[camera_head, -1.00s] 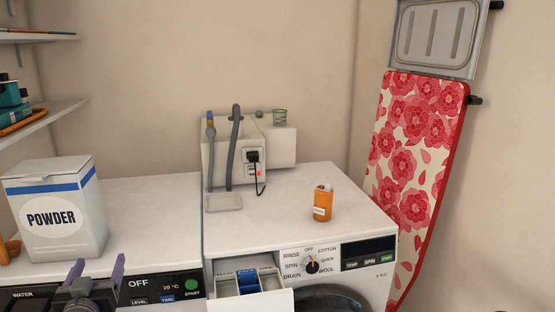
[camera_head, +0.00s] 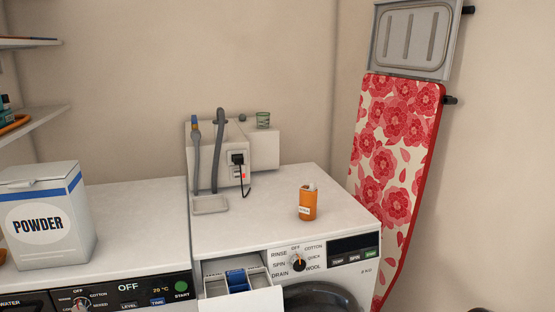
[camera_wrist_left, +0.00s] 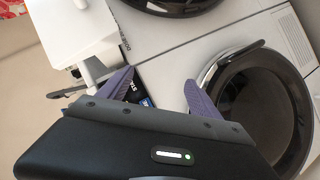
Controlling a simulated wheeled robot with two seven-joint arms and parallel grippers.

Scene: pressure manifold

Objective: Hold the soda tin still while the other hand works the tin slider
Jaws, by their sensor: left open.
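The orange soda tin (camera_head: 307,206), with a small white label and a greyish top, stands upright on the right-hand white machine, near its front right. The slider on it is too small to make out. My left gripper (camera_wrist_left: 159,76) shows only in the left wrist view, with its two purple fingers apart and nothing between them. It is in front of the machine fronts, away from the tin, which is not seen in that view. My right gripper is in neither view.
The detergent drawer (camera_head: 240,293) of the right machine is pulled out. A POWDER box (camera_head: 50,212) stands on the left machine. A wall unit with hoses (camera_head: 217,150) is behind. The worktop around the tin is clear. A flowered ironing board (camera_head: 395,150) leans at the right.

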